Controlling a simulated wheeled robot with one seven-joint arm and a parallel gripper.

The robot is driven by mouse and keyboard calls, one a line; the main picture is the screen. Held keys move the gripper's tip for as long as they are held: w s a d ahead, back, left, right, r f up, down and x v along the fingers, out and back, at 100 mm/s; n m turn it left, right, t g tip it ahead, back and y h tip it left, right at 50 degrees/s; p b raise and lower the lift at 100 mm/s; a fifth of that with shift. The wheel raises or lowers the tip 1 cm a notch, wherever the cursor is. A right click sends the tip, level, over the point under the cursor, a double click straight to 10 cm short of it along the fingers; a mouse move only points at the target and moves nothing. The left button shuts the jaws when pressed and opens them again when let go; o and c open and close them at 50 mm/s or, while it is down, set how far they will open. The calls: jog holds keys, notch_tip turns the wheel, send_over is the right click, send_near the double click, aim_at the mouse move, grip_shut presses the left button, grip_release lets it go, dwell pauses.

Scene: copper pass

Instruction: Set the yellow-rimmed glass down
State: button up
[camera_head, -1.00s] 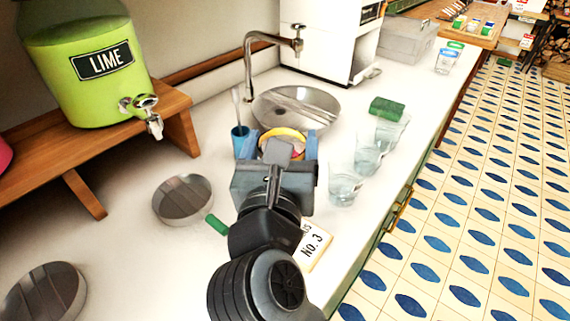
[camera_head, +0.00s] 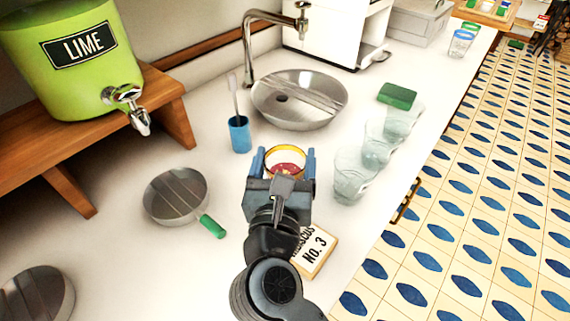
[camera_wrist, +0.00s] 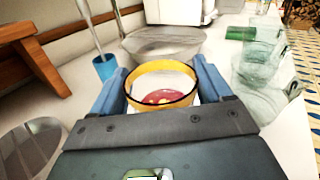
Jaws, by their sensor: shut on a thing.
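The yellow-rimmed glass (camera_head: 285,157) is between the blue fingers of my gripper (camera_head: 283,165) in the head view, with red contents inside. In the wrist view my gripper (camera_wrist: 163,98) is shut on the glass (camera_wrist: 163,76), one blue finger on each side. The glass looks upright. Its base is hidden by my gripper, so I cannot tell whether it touches the white counter (camera_head: 215,260).
Several clear glasses (camera_head: 352,178) stand in a row to the right, a green sponge (camera_head: 397,96) by the far one. A green LIME dispenser (camera_head: 85,65) stands left.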

jog(key=shift+f, duration=0.4)
jog(key=shift+f, duration=0.2)
jog(key=o, duration=1.2)
jog(key=shift+r, duration=0.1)
jog(key=shift+s+r, duration=0.1)
jog(key=s, duration=0.4)
jog(key=s+b, duration=0.1)
jog(key=s, duration=0.3)
jog(key=s+a+b, duration=0.1)
jog(key=s, duration=0.2)
jog(key=shift+s, duration=0.4)
